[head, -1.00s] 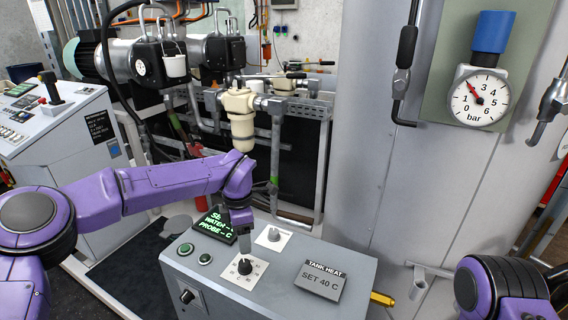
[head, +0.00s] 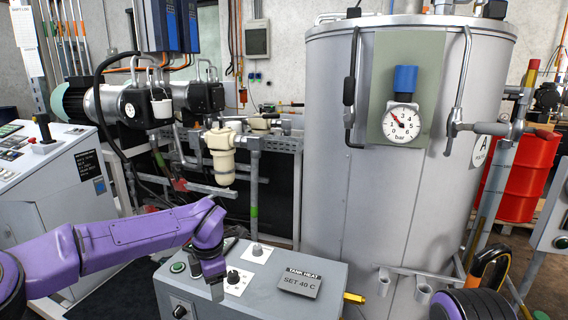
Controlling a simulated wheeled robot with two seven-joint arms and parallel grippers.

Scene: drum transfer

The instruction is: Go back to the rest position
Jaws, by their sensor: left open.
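My left gripper (head: 217,290) points down over the left part of the grey tank heat control box (head: 318,302), beside a black rotary knob (head: 233,277) on a white dial plate. It is open and appears to hold nothing; its fingertips are small in this view. A sign (head: 301,283) on the box reads "TANK HEAT SET 40 C". Of my right arm, only a purple and black part shows at the bottom right edge; its gripper is out of view.
A large grey tank (head: 330,130) with a pressure gauge (head: 402,124) stands behind the box. A red drum (head: 527,175) is at the right. A control console (head: 50,165) stands at the left, with pumps (head: 130,105) and pipes behind.

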